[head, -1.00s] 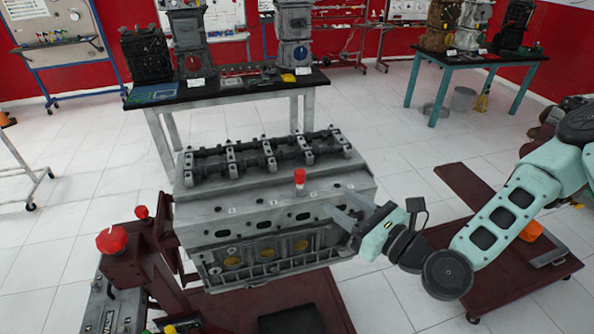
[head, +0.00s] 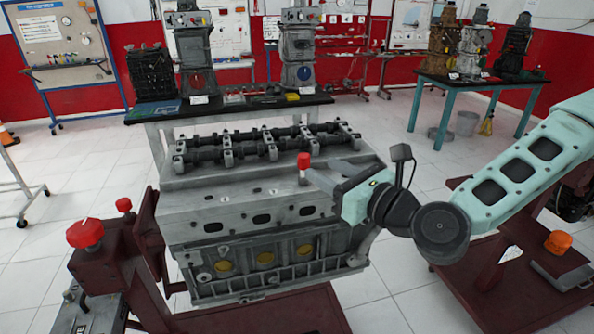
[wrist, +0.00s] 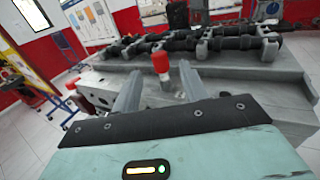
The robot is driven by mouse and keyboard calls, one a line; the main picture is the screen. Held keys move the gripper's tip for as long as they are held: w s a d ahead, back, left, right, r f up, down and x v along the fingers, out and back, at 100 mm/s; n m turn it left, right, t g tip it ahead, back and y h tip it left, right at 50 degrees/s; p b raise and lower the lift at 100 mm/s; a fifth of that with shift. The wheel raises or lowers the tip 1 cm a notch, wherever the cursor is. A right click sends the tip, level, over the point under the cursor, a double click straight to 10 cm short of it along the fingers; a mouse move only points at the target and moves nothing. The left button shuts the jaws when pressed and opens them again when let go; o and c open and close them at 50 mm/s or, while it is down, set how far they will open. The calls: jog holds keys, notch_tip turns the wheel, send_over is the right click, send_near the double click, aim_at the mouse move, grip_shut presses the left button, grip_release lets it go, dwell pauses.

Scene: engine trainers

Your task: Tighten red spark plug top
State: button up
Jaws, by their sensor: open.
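The red spark plug top (head: 304,160) stands upright on the upper face of the grey engine block (head: 205,215), toward its right side. It also shows in the wrist view (wrist: 161,62), standing beyond my gripper, between the lines of the two fingers. My gripper (head: 322,170) reaches in from the right, with its fingers pointing left toward the plug. In the wrist view my gripper (wrist: 158,82) is open and holds nothing. The fingertips are close to the plug's lower part; I cannot tell whether they touch it. The plug's base is partly hidden in the head view.
Black camshafts (head: 265,142) run along the back of the block. A dark red stand (head: 148,235) with a red knob (head: 85,233) supports it at left. A bench (head: 240,106) with other engine parts stands behind.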

aim_at(308, 160)
jog(key=p+x, duration=0.2)
jog(key=x, duration=0.6)
jog(key=shift+a+r+p, duration=0.1)
jog(key=shift+a+p, duration=0.05)
jog(key=shift+p, duration=0.2)
jog(key=shift+w+a, duration=0.25)
jog(key=shift+c, duration=0.2)
grip_shut()
